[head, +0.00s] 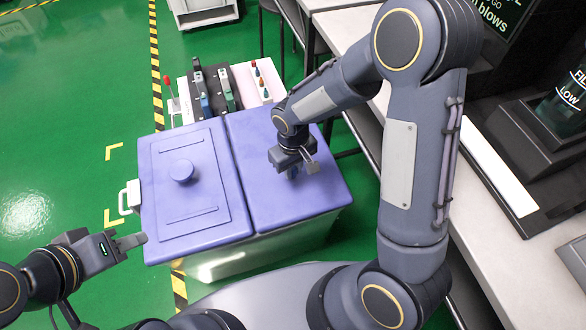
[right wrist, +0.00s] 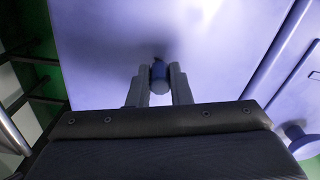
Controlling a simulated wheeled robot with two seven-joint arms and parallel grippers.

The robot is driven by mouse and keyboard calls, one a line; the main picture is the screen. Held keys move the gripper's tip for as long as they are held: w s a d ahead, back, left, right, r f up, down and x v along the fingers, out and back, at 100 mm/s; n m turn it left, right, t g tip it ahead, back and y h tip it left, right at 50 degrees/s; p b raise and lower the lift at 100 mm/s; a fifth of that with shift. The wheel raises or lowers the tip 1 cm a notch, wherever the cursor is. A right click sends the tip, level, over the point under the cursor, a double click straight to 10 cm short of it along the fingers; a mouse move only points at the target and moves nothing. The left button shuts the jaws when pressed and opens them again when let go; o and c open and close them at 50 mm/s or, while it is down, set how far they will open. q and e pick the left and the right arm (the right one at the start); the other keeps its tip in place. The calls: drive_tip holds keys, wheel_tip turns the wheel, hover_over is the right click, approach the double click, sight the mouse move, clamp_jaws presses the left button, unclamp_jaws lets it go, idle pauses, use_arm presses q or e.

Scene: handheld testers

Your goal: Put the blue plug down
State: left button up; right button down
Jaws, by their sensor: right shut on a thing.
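The blue plug (right wrist: 159,72) is a small dark-blue cylinder between the two grey fingers of my right gripper (right wrist: 159,88) in the right wrist view. In the head view my right gripper (head: 302,168) points down over the right purple lid (head: 325,200) of the cart. Only a small blue bit of the plug (head: 292,173) shows there, beside the fingers. I cannot tell if the plug touches the lid. My left gripper (head: 131,241) is at the left, near the cart's front left corner; whether its fingers are apart is unclear.
The left purple lid (head: 215,210) has a round knob (head: 182,170). Behind the cart, a tray holds several testers (head: 215,92) and small coloured plugs (head: 257,72). A white bench (head: 480,225) with dark machines runs along the right. The right lid is otherwise clear.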

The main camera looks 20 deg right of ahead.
drive_tip(key=shift+f, duration=0.1)
drive_tip(key=c, duration=1.3)
unclamp_jaws()
